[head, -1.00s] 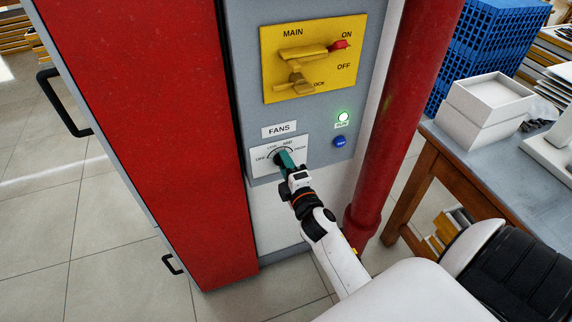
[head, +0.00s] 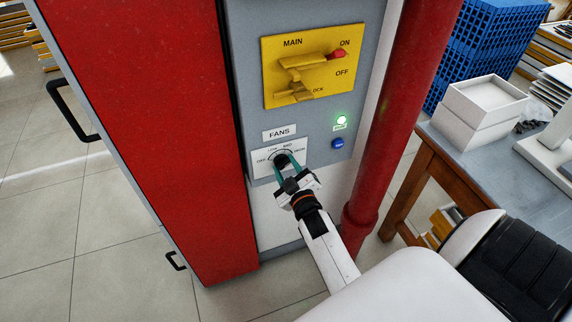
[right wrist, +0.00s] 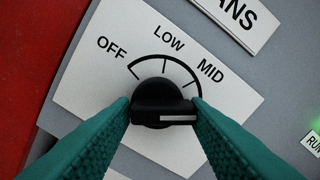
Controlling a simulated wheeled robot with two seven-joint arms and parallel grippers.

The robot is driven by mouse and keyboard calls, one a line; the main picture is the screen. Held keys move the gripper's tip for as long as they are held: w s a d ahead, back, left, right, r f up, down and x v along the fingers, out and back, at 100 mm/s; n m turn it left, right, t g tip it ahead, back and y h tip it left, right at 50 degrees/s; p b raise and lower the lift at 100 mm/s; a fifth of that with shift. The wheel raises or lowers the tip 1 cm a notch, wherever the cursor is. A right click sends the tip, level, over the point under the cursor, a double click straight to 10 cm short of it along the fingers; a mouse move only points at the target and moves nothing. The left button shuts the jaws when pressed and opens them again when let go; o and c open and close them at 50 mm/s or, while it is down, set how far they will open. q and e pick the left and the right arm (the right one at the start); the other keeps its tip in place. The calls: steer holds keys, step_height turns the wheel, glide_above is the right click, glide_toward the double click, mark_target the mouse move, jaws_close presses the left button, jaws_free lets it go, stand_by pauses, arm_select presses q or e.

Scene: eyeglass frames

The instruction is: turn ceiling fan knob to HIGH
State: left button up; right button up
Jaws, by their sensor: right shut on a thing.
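The black fan knob (head: 281,160) sits on a white dial plate under the FANS label on the grey panel. In the right wrist view the knob (right wrist: 158,95) has a raised bar lying level, and its white line points right, past MID. OFF, LOW and MID are readable there; the dial's end beyond MID is hidden by a finger. My right gripper (head: 286,166) is at the knob, its green fingers on either side of the bar. They show in the right wrist view too (right wrist: 164,115). My left gripper is out of view.
Above the dial is a yellow MAIN switch plate (head: 314,60) with a handle. A lit green lamp (head: 342,119) and a blue button (head: 338,144) are to the right. A red pipe (head: 395,110) runs beside the panel; a red cabinet (head: 145,130) stands left.

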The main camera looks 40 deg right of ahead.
steer(key=shift+w+d+r+m+p, duration=0.15)
steer(key=shift+m+p, duration=0.2)
steer(key=shift+m, duration=0.65)
steer(key=shift+s+r+m+p, duration=0.1)
steer(key=shift+m+p, duration=0.25)
steer(key=shift+m, duration=0.65)
steer(key=o, duration=0.8)
steer(key=shift+o, duration=0.5)
steer(key=shift+d+f, duration=0.1)
steer(key=shift+f, duration=0.1)
